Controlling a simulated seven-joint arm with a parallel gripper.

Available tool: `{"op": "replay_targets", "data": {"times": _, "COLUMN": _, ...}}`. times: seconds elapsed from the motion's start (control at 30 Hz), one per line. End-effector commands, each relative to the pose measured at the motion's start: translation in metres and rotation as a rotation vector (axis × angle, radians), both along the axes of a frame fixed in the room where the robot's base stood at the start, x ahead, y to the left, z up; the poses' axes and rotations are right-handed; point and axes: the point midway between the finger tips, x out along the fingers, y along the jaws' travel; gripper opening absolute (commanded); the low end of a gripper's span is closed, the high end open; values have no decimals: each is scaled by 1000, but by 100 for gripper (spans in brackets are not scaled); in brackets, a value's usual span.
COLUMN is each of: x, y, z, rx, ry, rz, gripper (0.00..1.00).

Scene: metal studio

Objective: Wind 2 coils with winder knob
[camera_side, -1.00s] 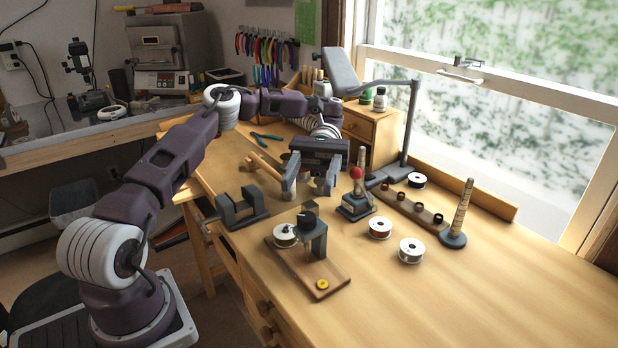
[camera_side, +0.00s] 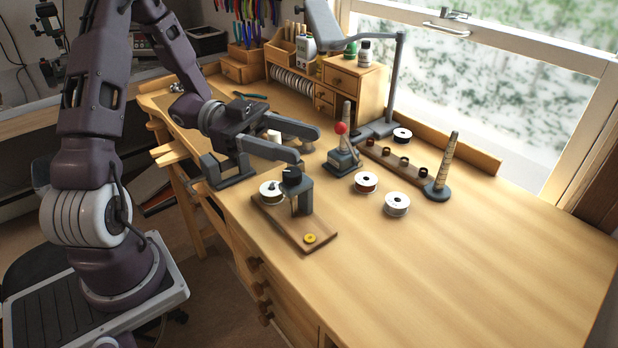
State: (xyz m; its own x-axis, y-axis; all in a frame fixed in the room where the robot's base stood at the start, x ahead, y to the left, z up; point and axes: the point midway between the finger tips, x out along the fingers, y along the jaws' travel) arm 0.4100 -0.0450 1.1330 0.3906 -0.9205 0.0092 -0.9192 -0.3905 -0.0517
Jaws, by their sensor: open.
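The winder stands on a wooden board (camera_side: 292,232) near the bench's front edge. It has a grey post (camera_side: 305,195), a dark winder knob (camera_side: 291,175) on top, and a white-flanged spool (camera_side: 270,192) beside the post. A yellow disc (camera_side: 310,238) lies on the board's right end. My gripper (camera_side: 311,147) is open, its two long grey fingers pointing right, above and behind the winder. The nearer fingertip appears close above the knob in the picture; I cannot tell the gap in depth. Nothing shows held between the fingers.
A device with a red ball (camera_side: 340,128) stands right of my fingertips. Two wire spools (camera_side: 365,182) (camera_side: 397,204) lie right of the winder. A ring mandrel (camera_side: 440,170) stands farther right. A grey block stand (camera_side: 228,172) is at left. The right front bench is clear.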

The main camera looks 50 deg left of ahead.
Motion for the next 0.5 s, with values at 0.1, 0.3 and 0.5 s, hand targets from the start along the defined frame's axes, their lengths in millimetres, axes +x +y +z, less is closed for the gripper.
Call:
{"op": "replay_targets", "data": {"times": 0.1, "x": 1, "y": 3, "z": -12, "rx": -15, "ry": 64, "rz": 35, "gripper": 52}}
{"op": "replay_targets", "data": {"times": 0.3, "x": 1, "y": 2, "z": -58, "rx": -17, "ry": 62, "rz": 30, "gripper": 52}}
{"op": "replay_targets", "data": {"times": 0.5, "x": 9, "y": -17, "z": -72, "rx": -12, "ry": 51, "rz": 25, "gripper": 52}}
